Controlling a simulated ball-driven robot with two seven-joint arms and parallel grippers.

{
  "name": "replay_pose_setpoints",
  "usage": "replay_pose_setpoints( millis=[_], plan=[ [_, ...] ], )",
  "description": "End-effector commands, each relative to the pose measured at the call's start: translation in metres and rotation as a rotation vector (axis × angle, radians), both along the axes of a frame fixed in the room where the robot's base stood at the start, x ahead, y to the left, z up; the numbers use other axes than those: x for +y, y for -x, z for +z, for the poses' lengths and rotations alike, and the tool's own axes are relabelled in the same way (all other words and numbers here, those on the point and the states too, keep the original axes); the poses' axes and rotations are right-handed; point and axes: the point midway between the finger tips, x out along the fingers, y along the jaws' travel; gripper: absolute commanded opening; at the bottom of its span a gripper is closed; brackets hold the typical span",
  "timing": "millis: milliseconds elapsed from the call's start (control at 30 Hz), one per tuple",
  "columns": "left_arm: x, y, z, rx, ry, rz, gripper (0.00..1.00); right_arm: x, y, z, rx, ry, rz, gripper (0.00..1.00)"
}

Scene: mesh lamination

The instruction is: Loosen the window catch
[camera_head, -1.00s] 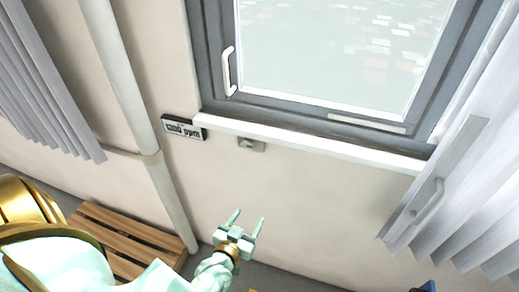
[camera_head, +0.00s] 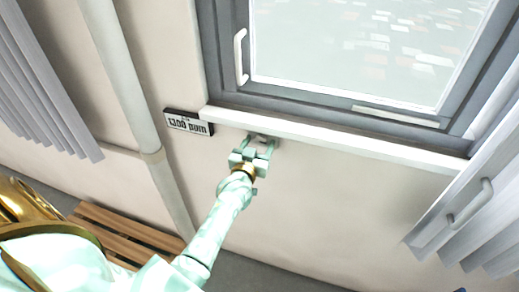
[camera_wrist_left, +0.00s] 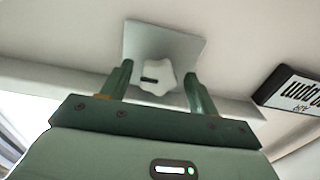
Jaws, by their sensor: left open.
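The window (camera_head: 360,50) has a grey frame, and a white handle (camera_head: 240,57) stands on its left side. Below the white sill, a pale star-shaped knob (camera_wrist_left: 155,77) with a dark mark sits on a square grey plate (camera_wrist_left: 180,45) on the wall. My left gripper (camera_head: 261,142) is open at this plate and hides most of it in the head view. In the left wrist view its fingers (camera_wrist_left: 158,72) stand on either side of the knob, with a visible gap on each side. My right gripper is not in view.
A display (camera_head: 188,122) reading about 1300 ppm hangs left of the knob under the sill (camera_head: 330,137). A vertical pipe (camera_head: 130,95) runs down the wall. A slatted wooden bench (camera_head: 120,235) stands below.

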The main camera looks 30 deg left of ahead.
Motion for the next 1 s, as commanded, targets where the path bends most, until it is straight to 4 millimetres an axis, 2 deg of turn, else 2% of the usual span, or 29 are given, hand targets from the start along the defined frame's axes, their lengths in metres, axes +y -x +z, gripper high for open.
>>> replay_pose_setpoints(
  millis=[333,367,500,533,833,1000],
  plan=[
    [0.0015,-0.0063,0.0008,0.001,-0.001,-0.001,0.6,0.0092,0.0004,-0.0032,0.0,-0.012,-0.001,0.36],
    [0.0015,-0.0063,0.0008,0.001,-0.001,-0.001,0.57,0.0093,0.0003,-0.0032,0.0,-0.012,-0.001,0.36],
    [0.0015,-0.0062,0.0007,0.001,-0.001,-0.001,0.18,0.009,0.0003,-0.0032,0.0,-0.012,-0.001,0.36],
    [0.0015,-0.0062,0.0007,0.001,-0.001,-0.001,0.15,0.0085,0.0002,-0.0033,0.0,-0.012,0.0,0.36],
    [0.0014,-0.0061,0.0011,-0.004,0.022,-0.001,0.15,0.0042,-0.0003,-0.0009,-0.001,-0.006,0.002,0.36],
    [0.0011,-0.0063,0.0023,-0.021,0.09,-0.001,0.15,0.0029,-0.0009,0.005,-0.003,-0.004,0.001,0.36]
  ],
)
